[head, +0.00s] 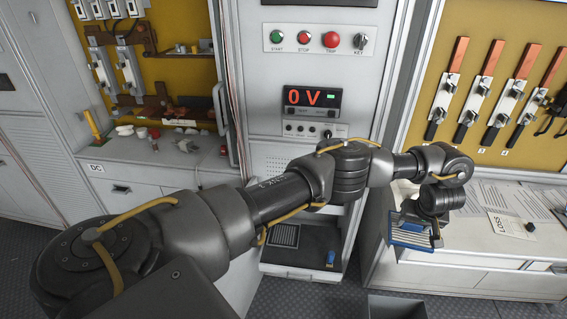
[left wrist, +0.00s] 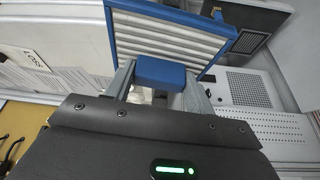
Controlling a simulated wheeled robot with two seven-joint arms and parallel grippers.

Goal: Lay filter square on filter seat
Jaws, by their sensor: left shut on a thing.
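The filter square (head: 408,236) has a blue frame and pale pleats. It hangs at my left gripper (head: 436,230), in front of the right-hand counter in the head view. In the left wrist view the filter square (left wrist: 165,36) fills the top middle, and my left gripper (left wrist: 160,74) is shut on its blue tab. What looks like the filter seat is a dark recessed bay (head: 308,240) with a grille, low in the grey cabinet. The filter is apart from it, to its right. Part of this bay (left wrist: 270,18) shows at the upper right of the wrist view. My right gripper is out of view.
A small blue piece (head: 331,257) is in the dark bay. The right counter (head: 465,250) carries papers and a small black object (head: 530,227). The panel display (head: 312,97) reads 0 V. A dark grey box (head: 395,306) is at the bottom edge.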

